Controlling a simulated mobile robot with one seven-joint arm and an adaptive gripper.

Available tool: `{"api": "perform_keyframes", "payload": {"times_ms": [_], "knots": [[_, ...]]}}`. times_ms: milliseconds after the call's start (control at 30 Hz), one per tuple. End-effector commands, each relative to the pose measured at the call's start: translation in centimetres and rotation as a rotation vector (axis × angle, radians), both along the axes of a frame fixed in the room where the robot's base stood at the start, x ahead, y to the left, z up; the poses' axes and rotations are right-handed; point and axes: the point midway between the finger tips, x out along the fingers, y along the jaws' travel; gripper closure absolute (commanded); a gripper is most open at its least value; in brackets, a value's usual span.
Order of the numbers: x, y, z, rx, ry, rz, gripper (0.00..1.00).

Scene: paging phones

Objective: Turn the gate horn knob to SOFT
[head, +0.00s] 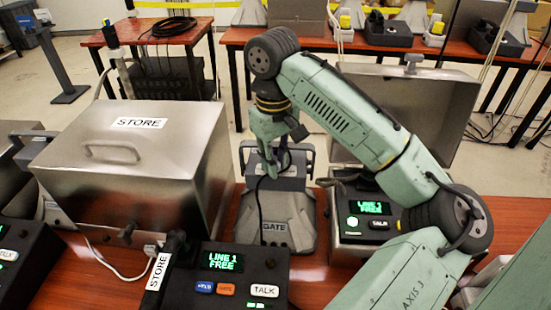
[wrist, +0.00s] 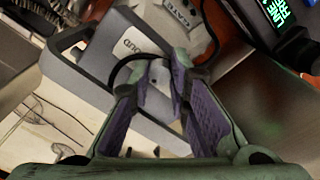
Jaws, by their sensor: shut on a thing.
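The gate horn (head: 289,216) is a grey unit with a GATE label, standing on the red table in the middle of the head view. Its grey top with a handle frame fills the upper left of the wrist view (wrist: 85,60), with a partly covered label reading "OUD". My gripper (head: 285,155) reaches down onto the horn's top. In the wrist view its two purple-padded fingers (wrist: 160,68) are shut on the knob, which is mostly hidden between them. The knob's pointer and the SOFT mark cannot be made out.
A steel STORE box (head: 130,165) stands close on the left. A phone with a green LINE 1 FREE display (head: 367,208) sits close on the right, in an open steel case (head: 420,100). Another phone (head: 225,275) is in front. A black cable hangs over the horn.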

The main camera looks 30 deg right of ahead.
Motion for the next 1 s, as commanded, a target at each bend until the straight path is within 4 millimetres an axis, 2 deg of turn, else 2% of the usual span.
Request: {"api": "perform_keyframes", "payload": {"times_ms": [167,200,500,1000], "knots": [[0.06,0.05,0.0,0.001,-0.002,0.0,1.0],[0.06,0.05,-0.01,0.001,-0.002,0.0,0.81],[0.03,0.0,0.0,0.001,-0.001,-0.002,0.62],[0.03,-0.05,-0.03,0.0,-0.001,-0.008,0.62]]}}
